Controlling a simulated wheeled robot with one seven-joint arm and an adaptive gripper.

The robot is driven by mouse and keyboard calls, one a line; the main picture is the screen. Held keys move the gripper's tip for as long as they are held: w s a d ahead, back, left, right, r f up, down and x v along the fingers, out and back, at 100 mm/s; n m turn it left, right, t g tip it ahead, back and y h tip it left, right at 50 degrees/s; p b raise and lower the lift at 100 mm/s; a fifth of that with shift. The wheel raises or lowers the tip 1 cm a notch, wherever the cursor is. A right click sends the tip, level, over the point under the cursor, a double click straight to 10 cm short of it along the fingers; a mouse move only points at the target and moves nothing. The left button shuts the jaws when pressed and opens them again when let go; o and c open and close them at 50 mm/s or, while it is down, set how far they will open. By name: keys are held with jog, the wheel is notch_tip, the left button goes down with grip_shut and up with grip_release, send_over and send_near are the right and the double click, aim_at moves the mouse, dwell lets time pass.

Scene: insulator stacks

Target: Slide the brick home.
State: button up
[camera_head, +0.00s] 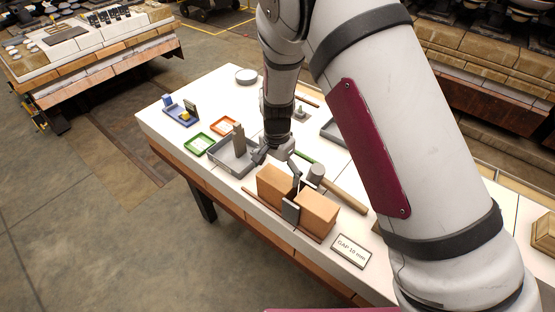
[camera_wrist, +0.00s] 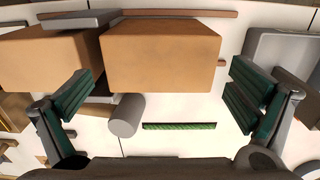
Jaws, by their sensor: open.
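Two orange-brown bricks stand in line near the table's front edge in the head view, a left brick (camera_head: 272,187) and a right brick (camera_head: 318,213). A narrow gap separates them, with a grey plate (camera_head: 291,211) at its front. In the wrist view the order is reversed: the left brick (camera_wrist: 160,56) is at centre, the other (camera_wrist: 45,58) at left, and the grey plate (camera_wrist: 78,20) at the top between them. My gripper (camera_head: 277,170) is open and empty, just behind the left brick. In the wrist view its fingers (camera_wrist: 160,98) are spread wider than that brick; contact is unclear.
A mallet (camera_head: 317,172) lies behind the right brick. A grey tray (camera_head: 220,157) holding a block stands left of my gripper. A thin brown strip (camera_head: 262,203) runs along the bricks' front. A card (camera_head: 350,251) reads "GAP 16 mm". Green (camera_head: 196,144) and orange trays (camera_head: 224,127) sit further left.

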aim_at(279, 179)
jog(key=shift+f, duration=2.95)
jog(key=c, duration=1.2)
jog(key=shift+s+d+p, duration=0.25)
jog(key=shift+d+p, duration=0.1)
jog(key=o, duration=1.2)
jog(key=shift+r, duration=0.1)
